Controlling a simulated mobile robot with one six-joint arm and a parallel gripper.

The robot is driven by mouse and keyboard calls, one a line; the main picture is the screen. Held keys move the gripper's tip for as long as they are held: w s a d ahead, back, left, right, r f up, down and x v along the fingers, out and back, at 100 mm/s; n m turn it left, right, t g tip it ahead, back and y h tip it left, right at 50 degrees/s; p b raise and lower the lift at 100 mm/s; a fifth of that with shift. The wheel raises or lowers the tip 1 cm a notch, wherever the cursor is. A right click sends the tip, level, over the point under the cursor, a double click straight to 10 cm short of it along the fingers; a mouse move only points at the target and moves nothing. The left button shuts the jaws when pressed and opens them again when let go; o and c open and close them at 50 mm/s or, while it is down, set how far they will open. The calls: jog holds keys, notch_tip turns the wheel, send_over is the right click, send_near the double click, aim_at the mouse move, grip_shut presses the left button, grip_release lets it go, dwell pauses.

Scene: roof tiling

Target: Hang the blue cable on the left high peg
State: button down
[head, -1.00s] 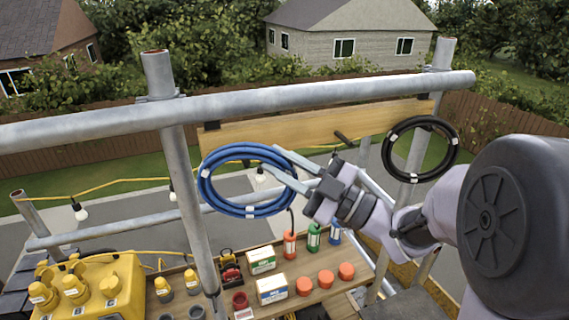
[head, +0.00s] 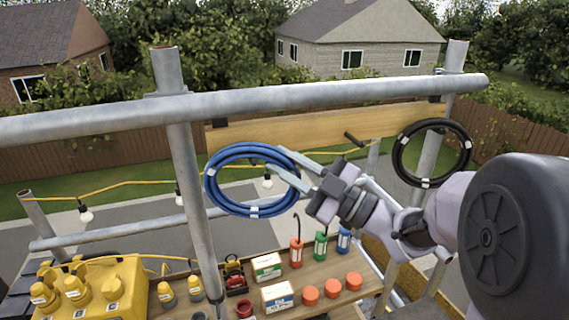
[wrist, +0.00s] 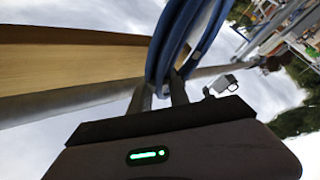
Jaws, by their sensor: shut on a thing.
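The blue cable (head: 211,190) is a round coil with white ties, held up in front of the wooden board (head: 300,128). My gripper (head: 283,164) is shut on the right side of the coil. In the wrist view the blue cable (wrist: 208,32) rises from between the fingers of my gripper (wrist: 160,95), with the board (wrist: 75,65) to the left. One dark peg (head: 353,138) sticks out of the board, right of the coil and apart from it. I cannot make out a peg at the board's left part; the coil covers some of that area.
A grey scaffold rail (head: 330,100) crosses above the board, and an upright post (head: 190,170) stands just left of the coil. A black cable coil (head: 402,153) hangs at the right. Below is a shelf (head: 262,313) with bottles, boxes and a yellow case (head: 100,305).

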jog(key=c, duration=1.2)
grip_release()
jog(key=shift+o, duration=0.2)
